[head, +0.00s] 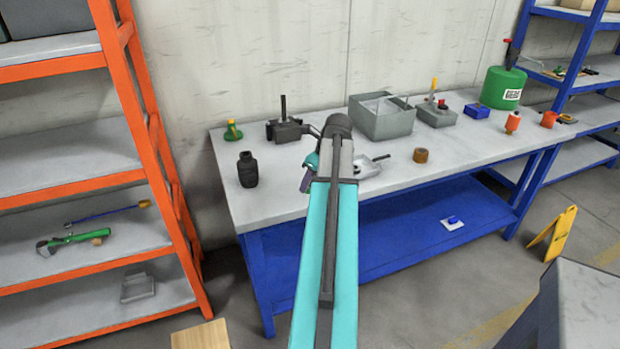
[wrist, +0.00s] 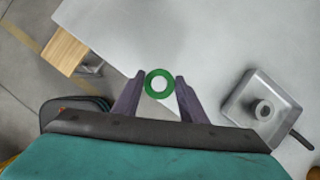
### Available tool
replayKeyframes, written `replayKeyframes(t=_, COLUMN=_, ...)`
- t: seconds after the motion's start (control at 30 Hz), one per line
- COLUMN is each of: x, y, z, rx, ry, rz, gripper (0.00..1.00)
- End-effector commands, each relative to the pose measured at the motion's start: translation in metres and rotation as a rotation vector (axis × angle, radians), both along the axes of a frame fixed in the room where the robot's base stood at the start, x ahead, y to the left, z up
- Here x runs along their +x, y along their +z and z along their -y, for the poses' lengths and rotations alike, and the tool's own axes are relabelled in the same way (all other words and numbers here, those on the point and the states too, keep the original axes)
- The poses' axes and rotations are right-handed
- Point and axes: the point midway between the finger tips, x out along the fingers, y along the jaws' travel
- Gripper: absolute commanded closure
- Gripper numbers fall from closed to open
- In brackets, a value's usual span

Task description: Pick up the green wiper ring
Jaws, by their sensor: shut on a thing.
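The green wiper ring (wrist: 159,96) sits between the two fingertips of my gripper (wrist: 160,82) in the wrist view, with its open hole facing the camera. My gripper is shut on the ring, one dark finger at each side. A pale grey worktop lies below the ring; its height above the top cannot be told. In the head view my own arm hides the ring and most of the gripper, over the left half of the workbench (head: 440,165).
A metal dish (wrist: 283,91) with a short grey cylinder (wrist: 263,110) lies right of the ring. On the bench stand a black bottle (head: 248,170), a dark clamp block (head: 286,131), a grey bin (head: 382,125) and a brown roll (head: 420,156). An orange rack (head: 145,120) stands left.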

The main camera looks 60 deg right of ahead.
Motion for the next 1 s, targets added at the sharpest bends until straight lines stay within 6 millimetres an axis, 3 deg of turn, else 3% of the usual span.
replayKeyframes(t=0.3, x=-0.011, y=0.002, z=-0.018, rx=0.000, ry=0.001, rz=0.001, gripper=0.83)
replayKeyframes(t=1.0, x=-0.012, y=0.002, z=-0.019, rx=0.000, ry=0.001, rz=0.000, gripper=0.83)
